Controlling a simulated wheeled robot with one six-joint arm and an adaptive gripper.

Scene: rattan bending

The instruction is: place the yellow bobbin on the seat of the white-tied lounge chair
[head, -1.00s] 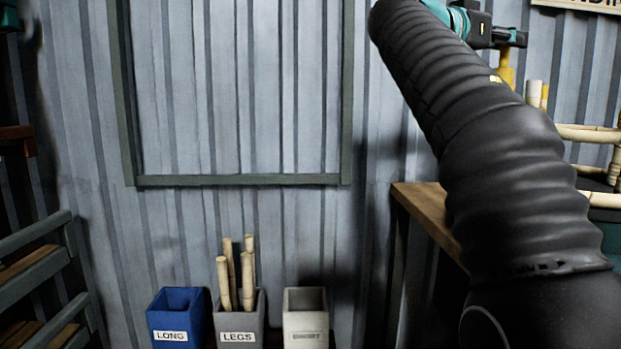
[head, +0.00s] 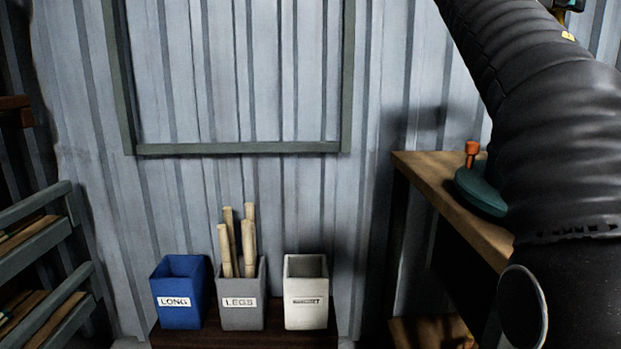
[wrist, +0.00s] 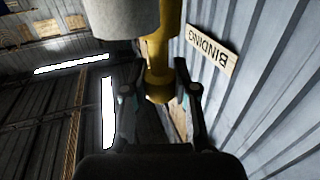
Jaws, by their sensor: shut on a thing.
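The yellow bobbin (wrist: 157,60) is in the wrist view, between the two fingers of my gripper (wrist: 159,90). My gripper is shut on it, and its upper part runs out of the top of the picture. In the head view my arm rises to the upper right, and the bobbin and fingertips are out of that picture. The white-tied lounge chair cannot be seen in either view now.
A wooden bench (head: 432,180) at the right carries a teal round base (head: 480,195) with an orange knob (head: 471,150). Blue (head: 180,290), grey (head: 241,315) and white bins (head: 306,295) stand below the wall frame. A pale rounded thing (wrist: 122,15) tops the wrist view.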

